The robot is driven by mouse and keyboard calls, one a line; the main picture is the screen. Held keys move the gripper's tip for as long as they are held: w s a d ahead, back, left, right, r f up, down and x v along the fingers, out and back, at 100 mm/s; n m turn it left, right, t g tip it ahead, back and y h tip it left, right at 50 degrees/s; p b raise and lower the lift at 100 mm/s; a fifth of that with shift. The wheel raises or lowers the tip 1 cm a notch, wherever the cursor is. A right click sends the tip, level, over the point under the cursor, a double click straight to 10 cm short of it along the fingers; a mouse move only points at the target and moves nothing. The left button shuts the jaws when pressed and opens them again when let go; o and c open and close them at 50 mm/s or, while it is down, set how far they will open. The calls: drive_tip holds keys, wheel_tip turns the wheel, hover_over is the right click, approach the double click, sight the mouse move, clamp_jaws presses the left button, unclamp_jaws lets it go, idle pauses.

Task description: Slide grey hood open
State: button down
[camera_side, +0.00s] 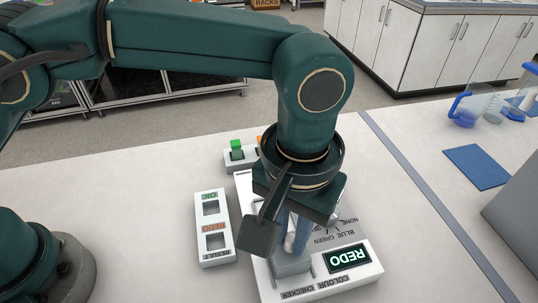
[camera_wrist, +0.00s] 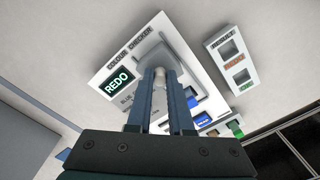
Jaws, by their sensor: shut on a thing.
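The colour checker (camera_side: 347,283) is a white box on the bench, with a lit panel reading REDO (camera_side: 347,258). Its grey hood (camera_side: 291,266) sits beside that panel, partly hidden by my gripper. The hood also shows in the wrist view (camera_wrist: 178,50), at the fingertips. My gripper (camera_side: 294,243) points down over the checker, with its blue fingers close together. In the wrist view the fingertips (camera_wrist: 160,75) are shut on a pale knob at the hood. What lies under the hood is hidden.
A white results tray (camera_side: 214,228) with OK and REDO slots stands left of the checker. A rack with a green block (camera_side: 236,148) and an orange one is behind. A blue mat (camera_side: 477,167) and a blue-framed clear container (camera_side: 482,107) are to the right.

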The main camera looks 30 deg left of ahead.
sight(292, 240)
drive_tip(key=c, duration=0.8)
unclamp_jaws()
drive_tip(key=shift+s+d, duration=0.15)
drive_tip(key=shift+d, duration=0.05)
drive_tip(key=shift+r, duration=2.6)
